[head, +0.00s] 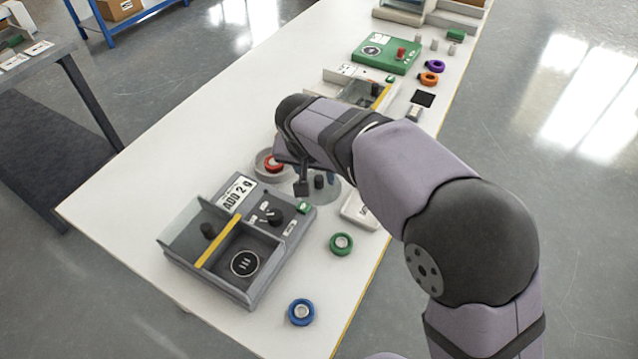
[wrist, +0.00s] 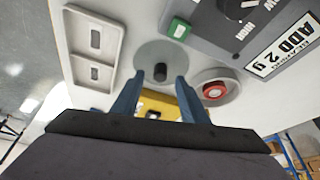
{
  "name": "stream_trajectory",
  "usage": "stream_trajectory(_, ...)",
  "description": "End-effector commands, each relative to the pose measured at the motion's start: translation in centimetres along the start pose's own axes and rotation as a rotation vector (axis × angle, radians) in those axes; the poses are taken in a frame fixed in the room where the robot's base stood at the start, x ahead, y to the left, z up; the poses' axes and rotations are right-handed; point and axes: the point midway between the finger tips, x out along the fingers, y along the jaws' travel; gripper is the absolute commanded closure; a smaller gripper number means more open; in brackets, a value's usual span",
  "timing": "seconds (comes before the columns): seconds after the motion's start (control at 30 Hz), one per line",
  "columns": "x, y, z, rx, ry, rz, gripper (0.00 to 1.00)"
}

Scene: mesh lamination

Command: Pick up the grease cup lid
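A round grey disc with a dark upright knob, which looks like the grease cup lid (head: 330,196), lies on the white table beside the grey station. In the wrist view the lid (wrist: 150,50) is ahead of my fingertips, with its knob in line with the space between them. My gripper (wrist: 159,80) is open, with its two blue-grey fingers apart and nothing seen between them. In the head view my gripper (head: 304,182) is low over the table by the lid, and my arm hides part of that area. Whether a finger touches the knob cannot be told.
A grey dish with a red ring (wrist: 214,90) stands close to the right in the wrist view. A pale two-slot tray (wrist: 92,48) lies left. The grey station (head: 240,240) has raised walls. Green (head: 341,244) and blue (head: 301,312) rings lie on the near table.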

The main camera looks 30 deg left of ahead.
Motion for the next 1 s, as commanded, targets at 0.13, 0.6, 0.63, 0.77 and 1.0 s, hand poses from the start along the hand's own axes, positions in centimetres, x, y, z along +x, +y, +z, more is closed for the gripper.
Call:
stream_trajectory(0.13,1.9,0.0,0.1,0.0,-0.002,0.001,0.6)
stream_trajectory(0.6,2.9,0.0,0.0,0.001,0.0,-0.002,0.79)
stream_trajectory(0.63,2.9,0.0,0.0,0.001,0.0,-0.002,0.86)
stream_trajectory(0.77,2.9,0.0,0.0,0.001,0.0,-0.001,1.0)
stream_trajectory(1.0,2.8,0.0,0.0,0.001,0.001,-0.002,1.0)
